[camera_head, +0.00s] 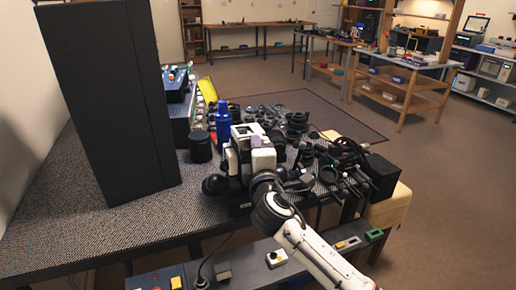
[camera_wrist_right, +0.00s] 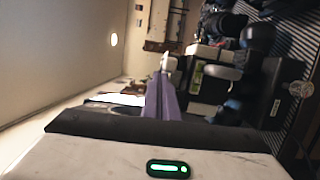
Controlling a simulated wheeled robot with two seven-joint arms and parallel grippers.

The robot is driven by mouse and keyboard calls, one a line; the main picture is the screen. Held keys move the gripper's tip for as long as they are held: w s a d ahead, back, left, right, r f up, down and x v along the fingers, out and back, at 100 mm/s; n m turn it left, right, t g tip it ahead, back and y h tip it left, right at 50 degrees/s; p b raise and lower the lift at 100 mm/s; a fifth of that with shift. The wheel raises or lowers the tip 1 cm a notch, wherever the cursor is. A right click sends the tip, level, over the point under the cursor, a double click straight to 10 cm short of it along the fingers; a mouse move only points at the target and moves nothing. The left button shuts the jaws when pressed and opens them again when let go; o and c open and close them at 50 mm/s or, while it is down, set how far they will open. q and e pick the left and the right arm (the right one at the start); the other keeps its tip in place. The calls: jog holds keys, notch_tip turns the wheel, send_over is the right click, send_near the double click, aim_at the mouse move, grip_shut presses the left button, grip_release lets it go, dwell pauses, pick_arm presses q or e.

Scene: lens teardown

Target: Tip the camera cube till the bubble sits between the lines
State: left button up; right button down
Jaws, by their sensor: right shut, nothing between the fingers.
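My right gripper (camera_head: 257,141) reaches over the bench from the lower right in the head view. In the right wrist view its purple fingers (camera_wrist_right: 165,90) are together and empty. A dark block-shaped device (camera_wrist_right: 262,88) with a light grey bar and small green strips stands to the right of the fingers, apart from them in the picture. It looks like the camera cube, but I cannot be sure. In the head view a white-and-black assembly (camera_head: 242,131) is close behind the gripper and partly hidden by it. I cannot make out a bubble or its lines. My left gripper is out of view.
A tall black panel (camera_head: 108,95) stands on the bench (camera_head: 75,225) at left. A blue bottle (camera_head: 223,122) and a black cylinder (camera_head: 200,147) stand left of the gripper. Lenses and dark parts crowd the right side. The bench's left front is clear.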

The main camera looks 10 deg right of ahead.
jog(key=s+a+b, duration=0.1)
jog(key=s+a, duration=0.4)
jog(key=s, duration=0.5)
jog(key=w+d+f+m+g+y+b, duration=0.1)
jog(key=w+d+f+m+g+y, duration=0.15)
jog(key=f+m, duration=0.3)
jog(key=w+d+f+m+g+y, duration=0.1)
jog(key=d+f+m+y, duration=0.25)
jog(key=m, duration=0.35)
jog(key=w+d+r+m+t+y, duration=0.1)
jog(key=d+r+m, duration=0.4)
jog(key=m, duration=0.4)
jog(key=w+d+r+m+t+y, duration=0.1)
jog(key=d+r+m+y, duration=0.15)
jog(key=d+m, duration=0.55)
jog(key=w+a+m+p, duration=0.1)
jog(key=w+a, duration=0.7)
jog(key=shift+r+h, duration=0.25)
jog(key=shift+h, duration=0.2)
